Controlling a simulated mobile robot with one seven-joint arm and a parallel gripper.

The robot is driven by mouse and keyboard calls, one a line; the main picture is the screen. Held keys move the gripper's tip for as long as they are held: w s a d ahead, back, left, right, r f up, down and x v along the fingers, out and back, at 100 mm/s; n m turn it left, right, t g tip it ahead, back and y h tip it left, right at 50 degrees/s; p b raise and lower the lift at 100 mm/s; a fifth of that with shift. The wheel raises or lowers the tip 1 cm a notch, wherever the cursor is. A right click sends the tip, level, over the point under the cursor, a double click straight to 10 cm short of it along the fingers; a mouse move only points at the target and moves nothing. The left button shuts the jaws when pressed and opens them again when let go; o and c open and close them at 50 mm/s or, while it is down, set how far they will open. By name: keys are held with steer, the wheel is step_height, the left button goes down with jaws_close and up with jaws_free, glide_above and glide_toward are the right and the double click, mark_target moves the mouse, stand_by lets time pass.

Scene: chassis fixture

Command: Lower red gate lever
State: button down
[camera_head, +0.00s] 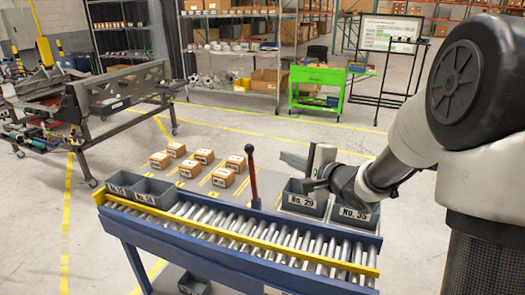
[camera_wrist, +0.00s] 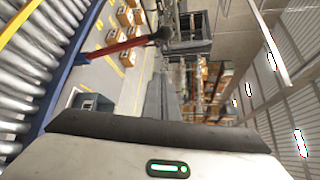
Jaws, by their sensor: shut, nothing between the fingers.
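The red gate lever (camera_head: 253,180) stands about upright at the far side of the roller conveyor, with a dark knob (camera_head: 249,150) on top. In the wrist view the lever (camera_wrist: 112,49) runs sideways at the upper left, its knob (camera_wrist: 162,33) near the top middle. My gripper (camera_head: 288,158) is shut and empty. It is to the right of the lever at about knob height, apart from it. In the wrist view the closed fingers (camera_wrist: 163,88) point up the picture, below the knob. The lever's base shows only small.
The roller conveyor (camera_head: 230,228) has a yellow rail (camera_head: 225,236) along it. Grey bins labelled No. 29 (camera_head: 303,200) and No. 35 (camera_head: 355,215) sit under and beside my gripper. Two more bins (camera_head: 140,188) stand at the left end. Several small cartons (camera_head: 203,156) lie behind the conveyor.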

steer(key=w+a, duration=0.5)
steer(key=a, duration=0.2)
steer(key=shift+w+a+f, duration=0.15)
steer(key=shift+a+f, duration=0.2)
steer(key=shift+a, duration=0.05)
steer(key=shift+f+b, duration=0.15)
steer(key=shift+b, duration=0.3)
